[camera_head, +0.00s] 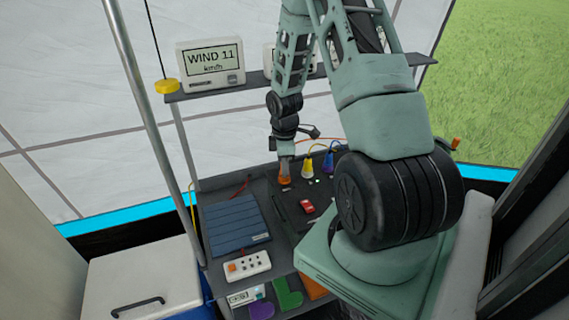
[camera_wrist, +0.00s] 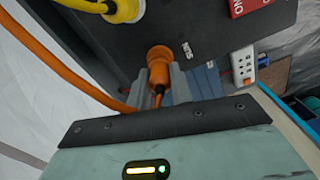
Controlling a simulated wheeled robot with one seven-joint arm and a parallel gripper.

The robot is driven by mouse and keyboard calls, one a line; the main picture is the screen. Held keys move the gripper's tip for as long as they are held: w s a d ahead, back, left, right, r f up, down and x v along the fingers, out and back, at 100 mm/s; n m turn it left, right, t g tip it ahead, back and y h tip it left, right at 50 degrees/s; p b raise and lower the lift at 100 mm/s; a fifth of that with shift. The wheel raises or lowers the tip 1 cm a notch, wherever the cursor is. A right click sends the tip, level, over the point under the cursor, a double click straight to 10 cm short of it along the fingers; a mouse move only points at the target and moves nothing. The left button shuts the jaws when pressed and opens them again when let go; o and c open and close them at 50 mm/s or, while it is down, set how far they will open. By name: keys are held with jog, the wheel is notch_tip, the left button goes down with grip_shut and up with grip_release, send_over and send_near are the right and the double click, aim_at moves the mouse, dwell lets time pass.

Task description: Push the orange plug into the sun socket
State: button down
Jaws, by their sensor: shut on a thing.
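The orange plug (camera_wrist: 159,57) is between the two grey fingers of my gripper (camera_wrist: 160,76) in the wrist view. My gripper is shut on it, with the orange cable (camera_wrist: 62,73) trailing to the left. The plug's front end meets the dark panel (camera_wrist: 190,28) beside a small white label (camera_wrist: 184,50) that seems to read SUN, seen upside down. The sun socket itself is hidden, so I cannot tell how deep the plug sits. In the head view, the orange plug (camera_head: 285,181) is under my gripper (camera_head: 285,170), low at the counter.
A yellow plug (camera_head: 307,170) and a blue-purple plug (camera_head: 328,161) stand just right of the orange one. A red switch (camera_head: 306,206), a blue panel (camera_head: 236,230) and a white power strip (camera_head: 247,265) lie nearer. A shelf with a WIND display (camera_head: 211,65) is behind.

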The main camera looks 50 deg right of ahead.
jog(key=shift+f, duration=0.45)
jog(key=c, duration=1.2)
grip_release()
jog(key=shift+o, duration=0.2)
jog(key=shift+r, duration=0.1)
notch_tip(320, 180, up, 17)
jog(key=b, duration=0.1)
jog(key=shift+r+b, duration=0.15)
jog(key=shift+b, duration=0.25)
